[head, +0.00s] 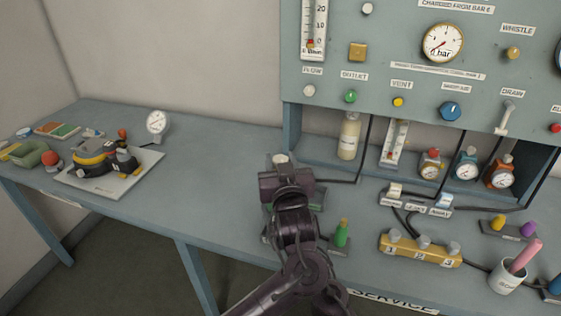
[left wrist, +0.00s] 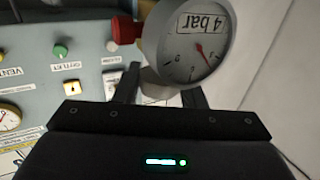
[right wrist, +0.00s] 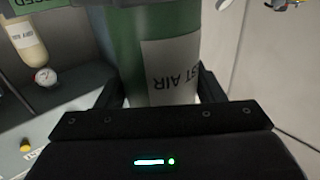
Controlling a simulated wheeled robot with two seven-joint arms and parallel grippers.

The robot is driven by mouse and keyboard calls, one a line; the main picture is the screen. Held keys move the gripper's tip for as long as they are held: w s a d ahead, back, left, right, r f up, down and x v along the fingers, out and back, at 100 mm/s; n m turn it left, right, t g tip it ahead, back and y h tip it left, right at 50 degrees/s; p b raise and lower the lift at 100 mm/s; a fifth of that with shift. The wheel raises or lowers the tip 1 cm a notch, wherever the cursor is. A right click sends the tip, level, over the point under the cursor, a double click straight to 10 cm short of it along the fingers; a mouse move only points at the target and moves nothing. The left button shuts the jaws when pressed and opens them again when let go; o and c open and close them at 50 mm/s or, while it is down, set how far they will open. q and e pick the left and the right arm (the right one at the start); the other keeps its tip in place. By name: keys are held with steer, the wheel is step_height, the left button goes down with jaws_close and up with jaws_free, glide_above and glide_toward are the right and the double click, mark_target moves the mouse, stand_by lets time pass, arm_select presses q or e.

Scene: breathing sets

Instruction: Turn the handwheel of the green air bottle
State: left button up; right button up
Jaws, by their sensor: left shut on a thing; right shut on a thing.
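The green air bottle (right wrist: 124,50) fills the middle of the right wrist view, with a white label reading TEST AIR upside down. My right gripper (right wrist: 160,98) is shut around its body. In the left wrist view a round gauge (left wrist: 195,48) marked 4 bar and a red knob (left wrist: 125,30) are on the bottle's valve. My left gripper (left wrist: 160,92) is shut on the pale grey handwheel (left wrist: 158,80), mostly hidden behind the gauge. In the head view my left gripper (head: 285,183) covers most of the bottle; my right gripper is not clearly seen there.
The panel (head: 380,75) with gauges and knobs stands behind. A cream bottle (head: 348,137) and several small gauges stand below it. A tray (head: 110,180) lies left; the bench (head: 215,170) between is clear.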

arm_select(q)
steer(key=shift+a+n+y, duration=0.1)
steer(key=shift+n+y, duration=0.4)
steer(key=shift+y, duration=0.2)
steer(key=o, duration=1)
steer(key=shift+h, duration=0.3)
